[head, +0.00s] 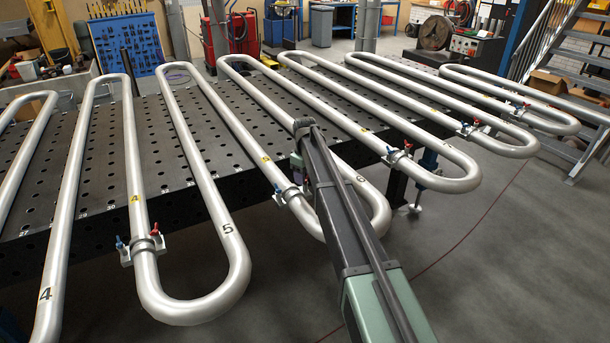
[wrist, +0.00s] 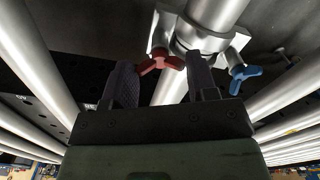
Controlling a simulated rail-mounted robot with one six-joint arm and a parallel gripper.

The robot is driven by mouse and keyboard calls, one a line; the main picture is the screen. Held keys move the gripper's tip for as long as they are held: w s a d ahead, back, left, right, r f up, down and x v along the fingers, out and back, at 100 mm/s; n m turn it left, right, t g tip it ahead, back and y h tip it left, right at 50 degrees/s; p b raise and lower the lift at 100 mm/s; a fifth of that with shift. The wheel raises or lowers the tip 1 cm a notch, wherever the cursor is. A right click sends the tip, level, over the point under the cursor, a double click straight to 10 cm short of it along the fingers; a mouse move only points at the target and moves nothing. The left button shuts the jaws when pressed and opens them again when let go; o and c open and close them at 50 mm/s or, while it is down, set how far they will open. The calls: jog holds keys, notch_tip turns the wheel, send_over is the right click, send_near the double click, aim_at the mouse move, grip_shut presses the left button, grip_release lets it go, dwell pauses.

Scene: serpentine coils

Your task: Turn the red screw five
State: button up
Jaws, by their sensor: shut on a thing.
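In the wrist view, the red screw (wrist: 158,63), a winged handle, sits between the two dark textured fingers of my gripper (wrist: 161,70). My gripper is shut on its wings. The screw is at the left side of a pale clamp (wrist: 160,35) around a silver tube. A blue screw (wrist: 244,75) is on the clamp's other side, outside the fingers. In the head view, this clamp (head: 289,194) is near the yellow 5 tag (head: 265,159), with its blue screw (head: 278,191) showing.
Silver serpentine coils (head: 190,312) run over a dark perforated table (head: 160,150) on both sides of my arm. Other clamps with red and blue screws stand left (head: 139,247) and right (head: 398,156). Open floor (head: 500,260) lies at the front right.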

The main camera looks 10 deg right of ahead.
jog(key=m, duration=0.5)
jog(key=shift+m, duration=0.3)
jog(key=m, duration=0.5)
jog(key=shift+w+m, duration=0.1)
jog(key=shift+m, duration=0.2)
jog(key=m, duration=1)
jog(key=o, duration=0.9)
jog(key=shift+o, duration=0.2)
jog(key=shift+r, duration=0.1)
